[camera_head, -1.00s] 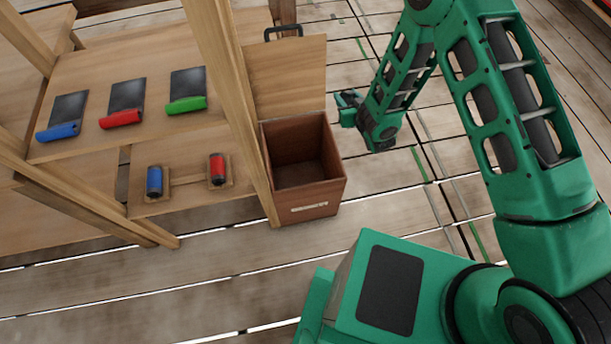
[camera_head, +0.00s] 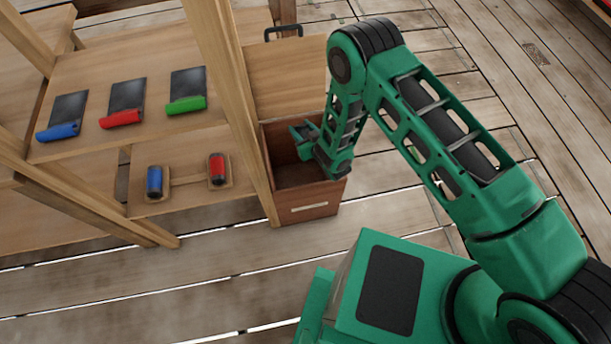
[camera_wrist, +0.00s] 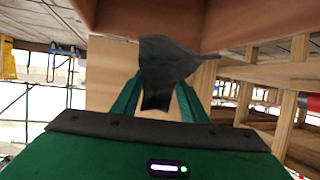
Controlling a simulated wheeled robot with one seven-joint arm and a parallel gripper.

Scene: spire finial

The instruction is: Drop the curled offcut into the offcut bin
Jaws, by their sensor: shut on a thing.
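The curled offcut (camera_wrist: 168,65) is a dark grey, bent sheet piece in the wrist view, between my green fingers. My gripper (camera_wrist: 160,100) is shut on it. In the head view my gripper (camera_head: 303,138) is over the open mouth of the offcut bin (camera_head: 312,207), a reddish-brown wooden box with a pale label on its front. Part of the bin's inside is hidden by my arm. Brown wooden panels, seemingly the bin, fill the top of the wrist view (camera_wrist: 205,22).
The bin's light wooden lid (camera_head: 285,78) stands open behind it. A wooden post (camera_head: 228,100) rises right beside the bin's left side.

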